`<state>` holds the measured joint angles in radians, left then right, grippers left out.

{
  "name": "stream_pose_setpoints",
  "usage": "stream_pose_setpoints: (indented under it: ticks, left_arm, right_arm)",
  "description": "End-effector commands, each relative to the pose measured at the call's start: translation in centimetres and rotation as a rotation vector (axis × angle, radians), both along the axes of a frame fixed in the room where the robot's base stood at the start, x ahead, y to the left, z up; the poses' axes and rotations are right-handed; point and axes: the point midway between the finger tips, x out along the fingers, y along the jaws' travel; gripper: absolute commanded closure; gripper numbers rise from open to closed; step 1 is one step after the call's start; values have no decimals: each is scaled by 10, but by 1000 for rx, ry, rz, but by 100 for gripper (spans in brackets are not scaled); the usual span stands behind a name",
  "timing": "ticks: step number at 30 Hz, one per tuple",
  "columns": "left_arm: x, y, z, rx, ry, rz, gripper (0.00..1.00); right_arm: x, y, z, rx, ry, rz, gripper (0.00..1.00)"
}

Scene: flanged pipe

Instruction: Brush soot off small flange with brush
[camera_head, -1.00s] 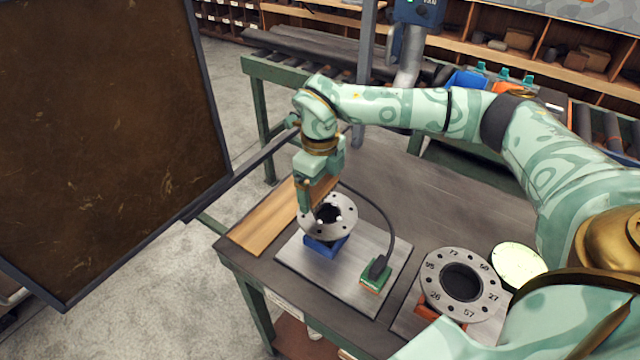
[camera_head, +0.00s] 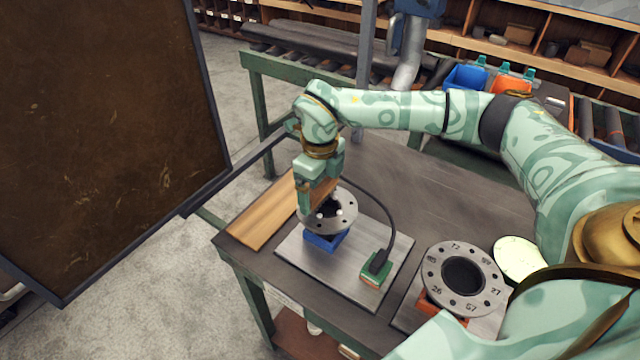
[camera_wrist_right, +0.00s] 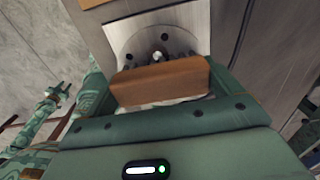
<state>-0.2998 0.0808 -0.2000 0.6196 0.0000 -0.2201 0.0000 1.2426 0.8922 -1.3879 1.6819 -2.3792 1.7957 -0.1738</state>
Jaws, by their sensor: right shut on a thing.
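My right gripper (camera_head: 318,190) is shut on a brush with a brown wooden block (camera_head: 324,188). The brush block also shows between the fingers in the right wrist view (camera_wrist_right: 160,82). The gripper holds the brush low over the back-left part of the small grey flange (camera_head: 345,221). The flange has bolt holes and a dark bore and sits on a blue block (camera_head: 322,242). The bristles are mostly hidden, so I cannot tell whether they touch. Soot is hard to make out. A mint arm end, likely my left gripper (camera_wrist_right: 52,98), shows small in the wrist view.
A metal plate (camera_head: 300,262) carries the blue block and a green block (camera_head: 376,268) with a cable. A larger numbered flange (camera_head: 438,284) and a pale round disc (camera_head: 519,259) are at right. A wooden board (camera_head: 262,215) lies left. A large dark panel (camera_head: 100,130) stands left.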

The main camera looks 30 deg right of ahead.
Motion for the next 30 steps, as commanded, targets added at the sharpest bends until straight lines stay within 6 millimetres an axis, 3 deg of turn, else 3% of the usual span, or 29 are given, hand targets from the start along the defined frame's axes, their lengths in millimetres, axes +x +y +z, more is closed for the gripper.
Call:
stream_pose_setpoints:
  ticks: [17,30]
  left_arm:
    - [-1,0,-6,0,3,0,68]
    - [-2,-1,-8,-2,4,0,68]
  right_arm:
    - [1,0,-14,0,0,0,28]
    - [22,9,-12,0,0,0,28]
